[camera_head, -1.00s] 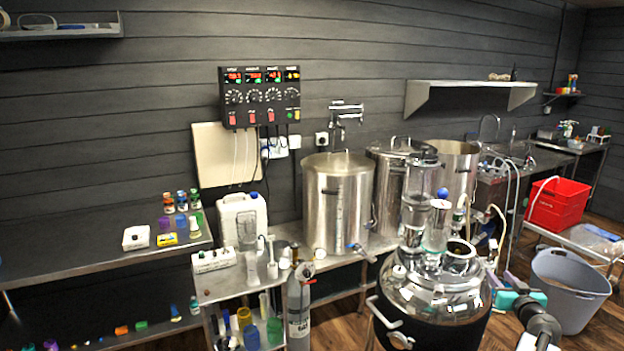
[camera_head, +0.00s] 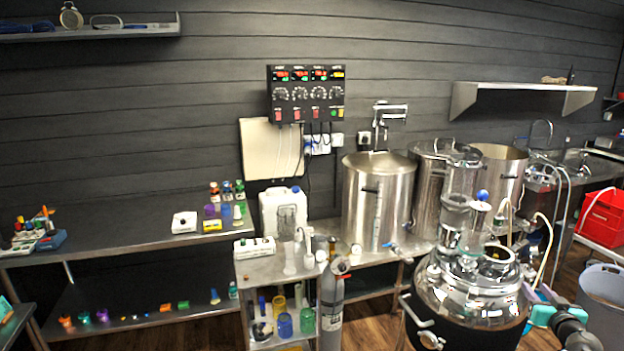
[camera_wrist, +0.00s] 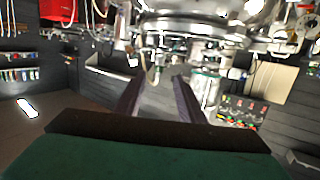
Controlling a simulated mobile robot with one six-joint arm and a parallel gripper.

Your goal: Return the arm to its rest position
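My gripper (camera_head: 536,293) is at the lower right in the head view, beside the right side of the shiny domed steel vessel (camera_head: 468,290). Its teal body and dark purplish fingers show there, small and partly against the vessel. In the wrist view my gripper (camera_wrist: 159,84) has its two dark fingers apart, with nothing between them. The wrist picture looks upside down, with steel vessel parts along its top beyond the fingers. I cannot tell how close the fingers are to the vessel. Most of my arm is out of view.
A grey tub (camera_head: 604,290) and a red crate (camera_head: 600,218) are at the right, close to my arm. A grey gas cylinder (camera_head: 332,305) and a small steel cart (camera_head: 262,268) stand left of the vessel. Steel kettles (camera_head: 376,205) stand behind. Wood floor shows between.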

